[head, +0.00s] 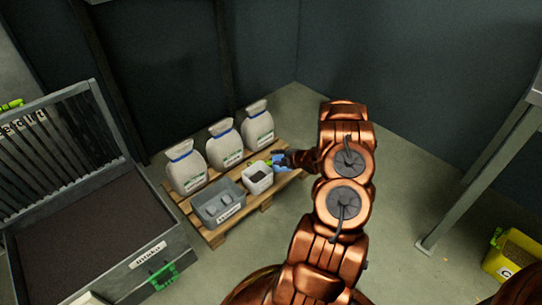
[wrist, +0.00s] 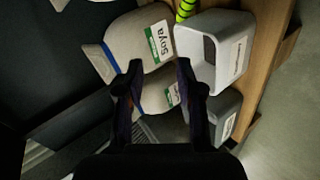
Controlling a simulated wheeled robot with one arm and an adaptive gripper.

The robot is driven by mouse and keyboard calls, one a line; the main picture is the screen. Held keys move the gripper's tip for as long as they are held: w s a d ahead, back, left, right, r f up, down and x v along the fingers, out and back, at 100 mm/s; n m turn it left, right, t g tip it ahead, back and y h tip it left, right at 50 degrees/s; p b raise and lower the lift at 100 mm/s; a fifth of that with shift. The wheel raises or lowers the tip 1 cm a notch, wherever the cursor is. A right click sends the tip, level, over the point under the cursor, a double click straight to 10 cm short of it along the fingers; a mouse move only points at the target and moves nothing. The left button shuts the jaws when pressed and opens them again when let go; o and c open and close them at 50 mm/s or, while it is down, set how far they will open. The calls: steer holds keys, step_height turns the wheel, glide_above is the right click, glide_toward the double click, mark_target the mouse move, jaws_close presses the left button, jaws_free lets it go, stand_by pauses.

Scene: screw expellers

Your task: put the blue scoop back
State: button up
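A small blue patch (head: 280,166) shows at my gripper (head: 284,158) in the head view, beside the pale bucket (head: 257,180) on the pallet. I cannot tell whether it is the blue scoop or part of the gripper. A yellow-green handle (head: 268,161) shows at the bucket's far rim; in the wrist view a yellow-green and black striped handle (wrist: 185,10) stands by a grey container (wrist: 215,48). In the wrist view my gripper (wrist: 159,68) has its two fingers apart, with nothing seen held between them. No blue scoop is clear in that view.
Several pale sacks (head: 222,145) with blue ties stand at the back of the wooden pallet (head: 214,237). A grey bin (head: 217,203) stands left of the bucket. A large dark-filled bin (head: 85,230) is at left, a yellow bin (head: 510,255) at right. Floor between is clear.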

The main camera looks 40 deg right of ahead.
step_height(320, 180, up, 11)
steer(key=m+g+h, duration=0.4)
steer(key=s+a+r+m+g+h, duration=0.1)
steer(key=s+a+r+m+g, duration=0.35)
steer(key=a+r, duration=0.4)
steer(key=s+a+r+m+g+y, duration=0.1)
steer(key=s+a+r, duration=0.3)
steer(key=s+a, duration=0.6)
steer(key=s+a+r+m+g+y, duration=0.2)
steer(key=s+a+r, duration=0.3)
steer(key=s+a, duration=0.6)
steer(key=s+a+r+m+g+y, duration=0.2)
steer(key=s+a+r+m+g, duration=0.2)
steer(key=s+a, duration=0.7)
steer(key=a, duration=0.3)
steer(key=shift+a+r, duration=0.2)
steer(key=shift+a, duration=0.05)
steer(key=shift+r, duration=0.1)
